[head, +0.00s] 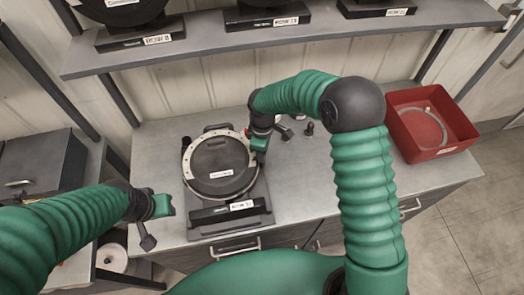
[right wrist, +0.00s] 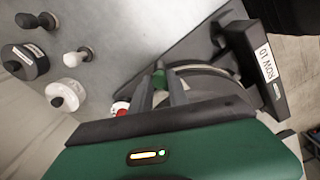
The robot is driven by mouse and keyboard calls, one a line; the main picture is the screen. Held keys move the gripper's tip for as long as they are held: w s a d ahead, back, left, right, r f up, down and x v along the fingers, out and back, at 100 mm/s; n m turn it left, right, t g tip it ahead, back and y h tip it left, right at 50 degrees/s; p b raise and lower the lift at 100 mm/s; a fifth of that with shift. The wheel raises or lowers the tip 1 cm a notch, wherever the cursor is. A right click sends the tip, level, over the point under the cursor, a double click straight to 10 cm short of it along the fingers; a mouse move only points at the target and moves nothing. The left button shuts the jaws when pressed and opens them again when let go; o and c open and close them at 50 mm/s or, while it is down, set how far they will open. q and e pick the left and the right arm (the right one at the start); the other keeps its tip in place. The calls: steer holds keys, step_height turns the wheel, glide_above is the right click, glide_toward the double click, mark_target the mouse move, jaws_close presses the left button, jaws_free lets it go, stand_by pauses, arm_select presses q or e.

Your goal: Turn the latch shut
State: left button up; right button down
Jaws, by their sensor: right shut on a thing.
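The seed meter (head: 214,165) stands on the bench, a round dark disc cover inside a pale ring, on a dark base with a label. My right gripper (head: 257,158) is at the right edge of the ring. In the right wrist view its grey fingers (right wrist: 163,92) are shut on a small green piece (right wrist: 160,77) at the rim, which appears to be the latch. The fingers hide much of it, and I cannot tell its angle well. A red and white knob (right wrist: 120,107) shows beside the fingers. My left gripper (head: 161,206) is in the air left of the meter, empty; its fingers are unclear.
A red bin (head: 440,152) with a ring inside stands at the right of the bench. Several small knobbed parts (right wrist: 78,55) stand behind the meter. A shelf (head: 290,40) with more meters runs above. The bench front right is clear.

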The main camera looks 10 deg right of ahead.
steer(key=c, duration=1.3)
jaws_free()
steer(key=shift+o, duration=0.2)
step_height(320, 180, up, 17)
steer(key=b, duration=0.3)
steer(key=shift+f, duration=0.1)
steer(key=s+d+f+m+t+b, duration=0.1)
steer(key=s+d+f+m+b, duration=0.2)
steer(key=s+f+m, duration=0.3)
steer(key=s+d+f+m+t+b, duration=0.1)
steer(key=s+d+f+m+b, duration=0.2)
steer(key=s+d+f+m, duration=0.3)
steer(key=s+f, duration=0.5)
steer(key=shift+s+m+t, duration=0.3)
steer(key=shift+s, duration=0.05)
